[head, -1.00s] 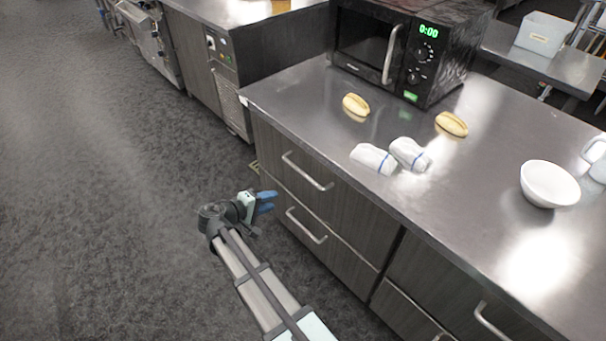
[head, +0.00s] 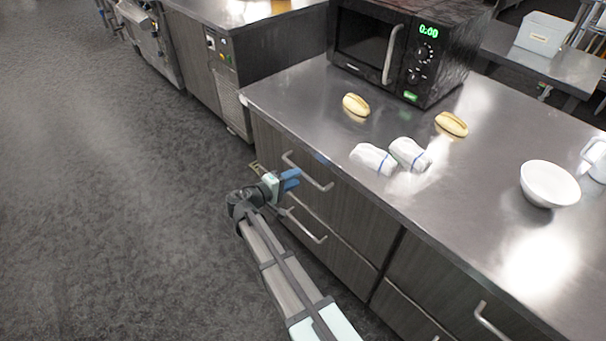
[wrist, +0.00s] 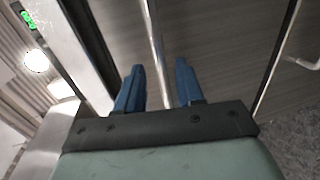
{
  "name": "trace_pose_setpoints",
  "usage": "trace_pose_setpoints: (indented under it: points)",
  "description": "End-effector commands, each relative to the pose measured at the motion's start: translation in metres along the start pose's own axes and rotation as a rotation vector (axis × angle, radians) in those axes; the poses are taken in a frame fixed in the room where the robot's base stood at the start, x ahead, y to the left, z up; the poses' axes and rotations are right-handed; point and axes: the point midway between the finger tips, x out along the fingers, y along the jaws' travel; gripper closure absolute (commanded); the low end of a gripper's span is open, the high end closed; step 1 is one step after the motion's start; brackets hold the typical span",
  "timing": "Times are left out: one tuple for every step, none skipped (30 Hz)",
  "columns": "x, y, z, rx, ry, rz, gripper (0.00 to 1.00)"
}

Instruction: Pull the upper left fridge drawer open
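The upper left drawer (head: 345,203) is a dark wood-grain front under the steel counter, and it looks shut. Its silver bar handle (head: 318,181) runs along the upper part of the front. My gripper (head: 297,179) is at this handle, with its blue fingers pointing toward the drawer front. In the wrist view, the handle bar (wrist: 155,40) runs between the two spread fingers (wrist: 160,72), with visible gaps on both sides. The gripper is open. Part of the handle is hidden behind the fingers in the head view.
The lower left drawer's handle (head: 308,227) is just below my gripper. More drawers with handles (head: 490,323) are at the right. The steel countertop (head: 450,200) overhead holds a microwave (head: 400,50), buns, wrapped items and a white bowl (head: 549,184). The floor (head: 110,200) at left is clear.

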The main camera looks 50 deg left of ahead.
Motion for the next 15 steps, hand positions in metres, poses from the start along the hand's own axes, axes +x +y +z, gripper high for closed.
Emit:
trace_pose_setpoints:
  points:
    - [0.010,0.000,-0.001,0.000,-0.002,0.000,0.63]
    - [0.014,0.000,0.000,0.000,-0.002,0.000,0.63]
    - [0.020,0.000,0.000,0.000,-0.002,0.000,0.63]
    - [0.024,-0.001,0.000,0.000,-0.002,0.000,0.63]
    - [0.027,-0.001,0.000,0.000,-0.001,0.000,0.63]
    - [0.032,0.000,0.000,0.000,-0.001,0.000,0.63]
    - [0.035,0.000,0.000,0.000,-0.001,0.000,0.63]
    - [0.037,0.000,0.000,0.000,-0.001,0.000,0.63]
    - [0.040,0.000,0.000,-0.001,-0.001,0.000,0.63]
    - [0.042,0.000,0.000,-0.001,-0.001,0.000,0.63]
    - [0.043,0.000,0.000,-0.001,-0.001,0.000,0.63]
    - [0.045,0.000,0.000,-0.001,0.000,0.000,0.63]
    - [0.046,0.000,0.000,-0.001,0.000,0.000,0.63]
    - [0.047,0.000,0.000,-0.001,0.000,0.000,0.63]
    - [0.047,0.000,0.000,-0.001,0.000,0.000,0.63]
